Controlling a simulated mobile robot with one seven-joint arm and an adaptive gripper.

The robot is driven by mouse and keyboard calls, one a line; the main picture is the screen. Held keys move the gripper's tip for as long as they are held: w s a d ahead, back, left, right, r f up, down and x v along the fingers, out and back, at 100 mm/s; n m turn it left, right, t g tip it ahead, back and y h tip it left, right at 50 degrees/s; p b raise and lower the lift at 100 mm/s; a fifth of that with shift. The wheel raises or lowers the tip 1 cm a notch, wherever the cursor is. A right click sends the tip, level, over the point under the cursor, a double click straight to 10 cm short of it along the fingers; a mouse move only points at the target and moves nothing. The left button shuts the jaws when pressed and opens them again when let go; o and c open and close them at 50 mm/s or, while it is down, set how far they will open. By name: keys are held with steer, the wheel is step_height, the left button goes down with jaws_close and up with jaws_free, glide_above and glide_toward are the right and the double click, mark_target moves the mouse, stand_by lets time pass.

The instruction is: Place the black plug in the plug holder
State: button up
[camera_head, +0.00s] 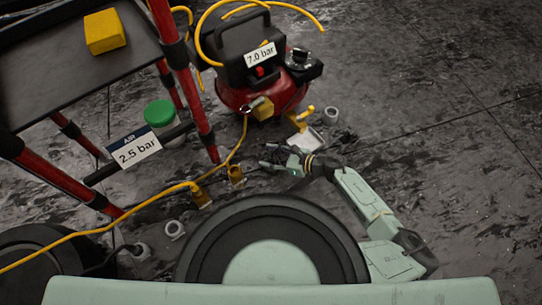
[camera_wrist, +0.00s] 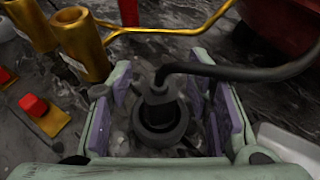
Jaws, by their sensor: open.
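The black plug (camera_wrist: 160,92) is in the wrist view, with its black cord bending off to the right. Its lower end appears to stand inside a dark round ring (camera_wrist: 160,138), which looks like the plug holder; how deep it sits I cannot tell. My gripper (camera_wrist: 165,105) is open, with its purple-padded fingers on either side of the plug and a visible gap at both sides. In the head view my gripper (camera_head: 270,156) is low near the floor, left of the white tray; the plug is too small to make out there.
Brass fittings (camera_wrist: 82,45) and a red switch (camera_wrist: 34,105) are left of my gripper. The red compressor (camera_head: 262,85) stands behind, with a yellow hose (camera_head: 150,200) across the floor. A white tray (camera_head: 309,139) is close right. A red-legged cart (camera_head: 75,75) is at left.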

steer(key=shift+r, duration=0.1)
steer(key=shift+d+r+p, duration=0.1)
steer(key=shift+r+p, duration=0.1)
steer(key=shift+p, duration=0.1)
steer(key=v, duration=1.1)
steer(key=shift+s+d, duration=0.15)
steer(key=shift+d, duration=0.15)
steer(key=shift+r, duration=0.15)
stand_by(0.6)
